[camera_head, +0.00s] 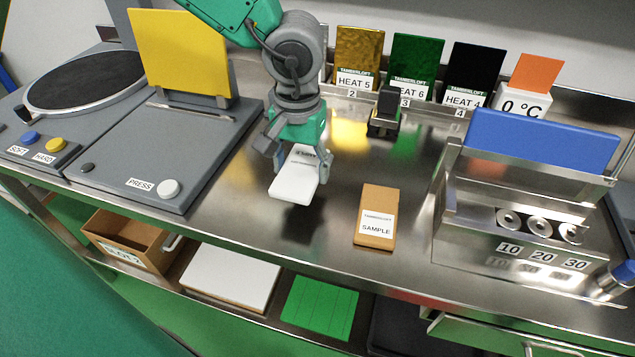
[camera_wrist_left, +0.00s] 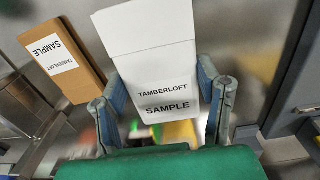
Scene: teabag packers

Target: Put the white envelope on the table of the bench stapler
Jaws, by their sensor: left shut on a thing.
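The white envelope (camera_head: 294,184), marked TAMBERLOFT SAMPLE, is held in the air above the steel bench (camera_head: 330,240). It also shows in the left wrist view (camera_wrist_left: 150,55). My left gripper (camera_head: 300,160) is shut on it, with one finger on each side. A small device with a black block on top (camera_head: 387,108) stands behind and to the right of the envelope; it may be the bench stapler, but I cannot tell for sure. My right gripper is not in view.
A brown SAMPLE packet (camera_head: 377,215) lies on the bench to the right. A grey PRESS unit (camera_head: 150,150) with a yellow plate stands left, a blue-topped steel unit (camera_head: 540,138) right. Labelled colour blocks line the back. Bare bench lies around the held envelope.

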